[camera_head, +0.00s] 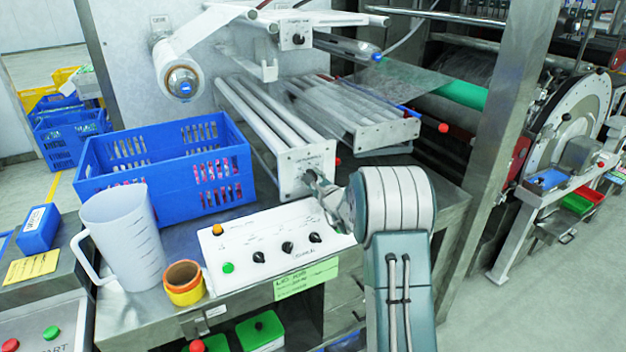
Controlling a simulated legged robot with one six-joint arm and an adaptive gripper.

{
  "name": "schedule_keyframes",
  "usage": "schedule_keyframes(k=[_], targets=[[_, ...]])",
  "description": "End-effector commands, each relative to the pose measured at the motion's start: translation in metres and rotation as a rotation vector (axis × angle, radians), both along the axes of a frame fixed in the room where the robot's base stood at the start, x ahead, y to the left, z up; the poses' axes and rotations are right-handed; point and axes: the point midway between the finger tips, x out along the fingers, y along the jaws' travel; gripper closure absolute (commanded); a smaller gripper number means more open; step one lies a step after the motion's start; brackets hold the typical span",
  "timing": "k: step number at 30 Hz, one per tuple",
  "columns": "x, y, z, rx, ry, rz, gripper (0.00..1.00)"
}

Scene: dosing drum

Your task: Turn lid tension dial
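A white control panel (275,243) on the steel table carries three black dials in a row: a left dial (258,257), a middle dial (288,248) and a right dial (315,238). Another black dial (297,39) sits on a small white box near the film roll, higher up. The labels are too small to read, so I cannot tell which is the lid tension dial. My gripper (314,181) is in front of the roller frame's end plate, above the panel's right end and apart from the dials. My arm partly hides it; its opening is unclear.
A blue crate (165,165), a white measuring jug (122,238) and tape rolls (184,283) stand left of the panel. The roller frame (305,168) is behind my gripper. A steel post (500,130) rises at right. There is open floor (540,310) at lower right.

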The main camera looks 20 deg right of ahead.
Motion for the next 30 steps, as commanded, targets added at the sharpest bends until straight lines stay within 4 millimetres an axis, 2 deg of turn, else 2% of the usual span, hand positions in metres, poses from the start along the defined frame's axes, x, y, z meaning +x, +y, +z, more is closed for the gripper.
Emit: schedule_keyframes(k=[14,15,17,30], targets=[[0.0012,0.0024,0.0007,-0.018,-0.003,0.005,0.97],[0.0012,0.0025,0.0007,-0.018,-0.003,0.005,0.41],[0.0011,0.0024,0.0005,-0.018,-0.003,0.005,0.15],[-0.0021,0.0004,0.0006,-0.016,-0.001,0.001,0.15]])
